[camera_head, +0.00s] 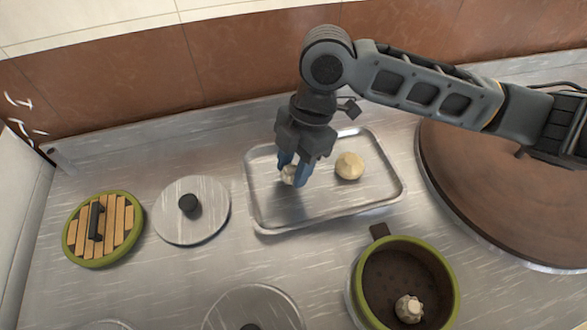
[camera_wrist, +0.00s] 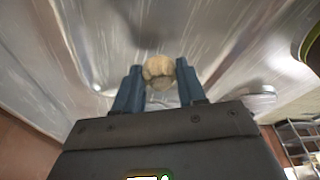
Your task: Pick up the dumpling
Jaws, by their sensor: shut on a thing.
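My gripper (camera_head: 296,174) is over the left part of the metal tray (camera_head: 262,222) and points down. Its blue fingers are shut on a pale, pleated dumpling (camera_head: 289,175). In the wrist view the dumpling (camera_wrist: 159,70) sits between the two fingertips of my gripper (camera_wrist: 159,78). I cannot tell how far it is above the tray. A second pale round bun or dumpling (camera_head: 349,166) lies on the tray to the right, apart from my gripper. Another pleated dumpling (camera_head: 408,309) is inside the green-rimmed pot at the lower right.
The green-rimmed pot (camera_head: 453,275) stands in front of the tray. A slatted wooden lid (camera_head: 78,232) and a metal lid (camera_head: 170,212) lie to the left; another lid (camera_head: 275,303) is at the bottom. A large brown round surface (camera_head: 490,180) is at the right. A tiled wall (camera_head: 120,68) bounds the back.

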